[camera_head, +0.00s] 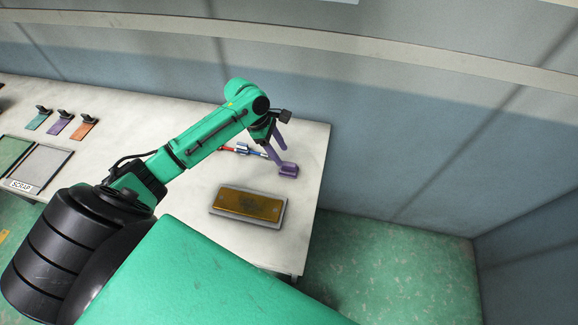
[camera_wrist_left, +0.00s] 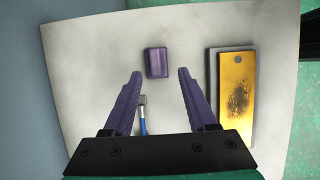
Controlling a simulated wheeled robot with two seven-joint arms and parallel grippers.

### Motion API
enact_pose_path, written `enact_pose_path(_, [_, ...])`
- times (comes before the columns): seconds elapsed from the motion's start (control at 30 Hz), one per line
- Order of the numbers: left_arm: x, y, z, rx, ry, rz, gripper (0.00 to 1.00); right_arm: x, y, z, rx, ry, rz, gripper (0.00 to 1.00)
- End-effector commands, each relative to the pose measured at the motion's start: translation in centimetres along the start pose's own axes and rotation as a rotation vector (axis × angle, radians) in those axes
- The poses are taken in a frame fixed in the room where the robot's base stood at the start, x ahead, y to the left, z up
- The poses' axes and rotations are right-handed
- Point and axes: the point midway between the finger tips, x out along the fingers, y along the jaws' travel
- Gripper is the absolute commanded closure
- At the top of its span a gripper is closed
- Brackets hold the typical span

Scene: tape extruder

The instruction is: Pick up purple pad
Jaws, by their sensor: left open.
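The purple pad (camera_head: 288,169) is a small dark purple block lying on the white table near its right end. In the left wrist view the purple pad (camera_wrist_left: 156,62) lies just beyond the fingertips, roughly centred between them. My left gripper (camera_head: 276,144) reaches over the table beside the pad. Its two purple fingers are spread and nothing is between the tips in the left wrist view (camera_wrist_left: 160,73). In the head view a finger partly overlaps the pad's left edge, and I cannot tell if they touch. My right gripper is not in view.
A yellow plate with dark smudges (camera_head: 248,204) lies on a grey block near the table's front edge. A blue-handled tool (camera_wrist_left: 142,119) lies under the gripper. Several coloured tags (camera_head: 60,124) and a scrap tray (camera_head: 40,165) are at left. A wall stands behind the table (camera_head: 308,140).

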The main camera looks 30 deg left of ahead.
Motion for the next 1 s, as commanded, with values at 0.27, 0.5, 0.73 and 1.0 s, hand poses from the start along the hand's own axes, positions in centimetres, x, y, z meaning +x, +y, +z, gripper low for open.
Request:
enact_pose_path(0.27, [4.4, 0.2, -0.2, -0.001, -0.001, -0.001, 0.43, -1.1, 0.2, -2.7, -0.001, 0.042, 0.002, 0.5])
enact_pose_path(0.5, [6.0, 0.3, -0.3, 0.002, 0.001, 0.002, 0.43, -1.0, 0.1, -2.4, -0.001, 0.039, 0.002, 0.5])
enact_pose_path(0.73, [6.0, 0.2, -0.3, 0.002, 0.001, 0.001, 1.0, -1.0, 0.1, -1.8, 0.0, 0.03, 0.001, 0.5])
enact_pose_path(1.0, [5.9, 0.3, -0.3, 0.001, 0.001, 0.001, 1.0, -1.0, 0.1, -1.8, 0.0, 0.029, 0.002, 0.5])
